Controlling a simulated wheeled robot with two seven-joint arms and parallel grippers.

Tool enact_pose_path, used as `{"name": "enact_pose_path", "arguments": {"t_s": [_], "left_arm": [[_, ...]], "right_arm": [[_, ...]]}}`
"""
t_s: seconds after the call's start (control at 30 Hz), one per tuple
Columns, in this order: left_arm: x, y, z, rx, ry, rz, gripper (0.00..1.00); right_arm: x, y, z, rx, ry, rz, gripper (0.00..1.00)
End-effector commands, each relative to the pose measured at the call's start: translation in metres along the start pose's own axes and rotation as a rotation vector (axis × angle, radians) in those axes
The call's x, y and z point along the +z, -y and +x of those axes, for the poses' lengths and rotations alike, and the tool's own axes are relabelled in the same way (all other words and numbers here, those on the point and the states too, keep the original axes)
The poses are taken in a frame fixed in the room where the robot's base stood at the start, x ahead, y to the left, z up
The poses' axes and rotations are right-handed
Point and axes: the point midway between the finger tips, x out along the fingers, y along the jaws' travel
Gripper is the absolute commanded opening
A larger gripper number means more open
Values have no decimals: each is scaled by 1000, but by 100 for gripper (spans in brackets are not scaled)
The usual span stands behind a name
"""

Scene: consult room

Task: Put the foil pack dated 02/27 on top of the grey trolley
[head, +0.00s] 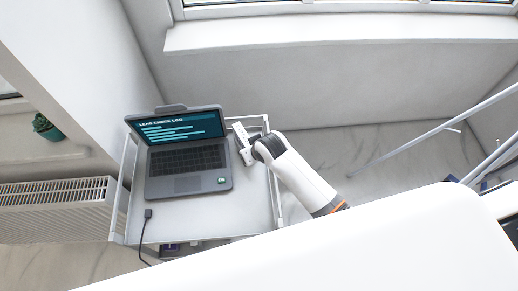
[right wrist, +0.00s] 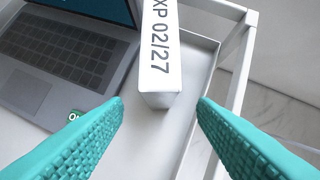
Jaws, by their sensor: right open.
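The foil pack (right wrist: 161,50) is a narrow white box printed "XP 02/27" in the right wrist view. It is on or just above the top of the grey trolley (right wrist: 193,125), beside the laptop; contact with the surface is hard to tell. My right gripper (right wrist: 160,105) is open, with its teal fingers apart on either side of the pack's near end and not touching it. In the head view the pack (head: 239,132) shows as a pale strip at the end of my right arm, over the right part of the trolley top (head: 258,205). My left gripper is not in view.
An open laptop (head: 187,160) covers much of the trolley top, left of the pack. A dark cable plug (head: 148,214) lies at the front left. The trolley has a raised rail (right wrist: 240,60) on its right. A radiator (head: 55,207) stands left of the trolley.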

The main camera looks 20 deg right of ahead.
Motion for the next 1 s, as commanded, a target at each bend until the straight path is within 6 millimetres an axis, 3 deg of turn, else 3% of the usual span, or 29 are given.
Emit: {"name": "enact_pose_path", "arguments": {"t_s": [0.2,0.4,0.6,1.0], "left_arm": [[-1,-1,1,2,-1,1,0],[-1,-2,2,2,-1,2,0],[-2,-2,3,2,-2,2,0],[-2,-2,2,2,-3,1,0]], "right_arm": [[0,0,-47,1,3,0,52],[0,0,-77,0,1,0,52],[0,0,-87,-1,0,0,52],[0,0,-87,-1,0,0,52]]}}
